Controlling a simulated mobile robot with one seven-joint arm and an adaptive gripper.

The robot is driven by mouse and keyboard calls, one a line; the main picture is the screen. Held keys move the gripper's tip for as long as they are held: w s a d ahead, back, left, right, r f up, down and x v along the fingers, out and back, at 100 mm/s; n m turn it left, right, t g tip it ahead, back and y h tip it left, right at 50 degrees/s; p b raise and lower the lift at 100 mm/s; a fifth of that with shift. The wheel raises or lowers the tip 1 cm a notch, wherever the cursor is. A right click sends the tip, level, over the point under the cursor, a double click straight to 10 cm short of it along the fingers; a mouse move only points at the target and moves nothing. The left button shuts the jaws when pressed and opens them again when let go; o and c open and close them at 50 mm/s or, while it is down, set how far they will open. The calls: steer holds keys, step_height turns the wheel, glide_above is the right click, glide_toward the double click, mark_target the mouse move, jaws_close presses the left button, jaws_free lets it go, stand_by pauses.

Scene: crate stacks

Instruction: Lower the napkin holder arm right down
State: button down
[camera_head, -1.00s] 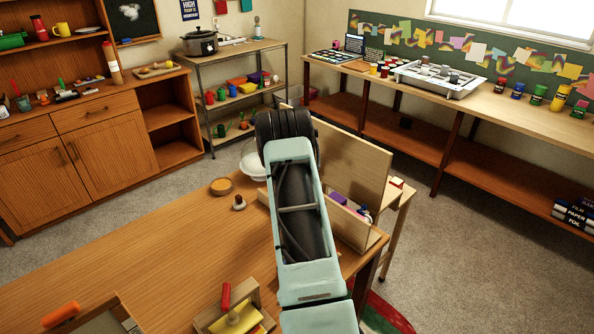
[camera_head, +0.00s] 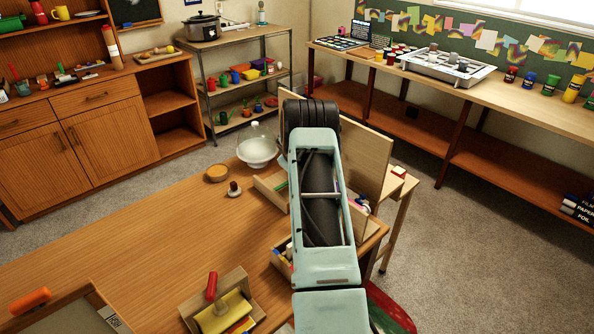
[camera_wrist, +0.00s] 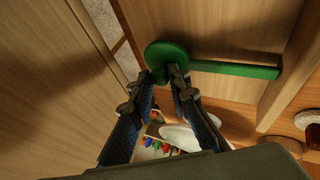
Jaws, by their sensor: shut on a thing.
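The green napkin holder arm (camera_wrist: 235,69) shows in the wrist view as a bar with a round disc at its left end, between pale wooden panels. My gripper (camera_wrist: 170,74) has its two fingertips together at the lower edge of the disc, shut on the arm. The bar runs roughly level to the right in that view. In the head view my own arm hides the gripper and most of the wooden holder; a small green piece (camera_head: 281,187) shows left of my arm.
A tall wooden panel (camera_head: 368,165) stands right of my arm. A white bowl (camera_head: 257,153), a small brown dish (camera_head: 216,173) and a knobbed item (camera_head: 234,189) are on the table to the left. The table's left middle is clear.

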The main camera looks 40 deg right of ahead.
steer(key=shift+s+d+r+b, duration=0.1)
steer(key=shift+d+b, duration=0.3)
steer(key=shift+d, duration=0.45)
steer(key=c, duration=2.2)
jaws_free()
steer(key=o, duration=0.4)
steer(key=shift+d+f, duration=0.2)
steer(key=shift+a, duration=0.15)
steer(key=shift+a+f, duration=0.15)
steer(key=shift+f, duration=0.05)
steer(key=v, duration=1.2)
steer(key=shift+a+f, duration=0.1)
steer(key=shift+a, duration=0.2)
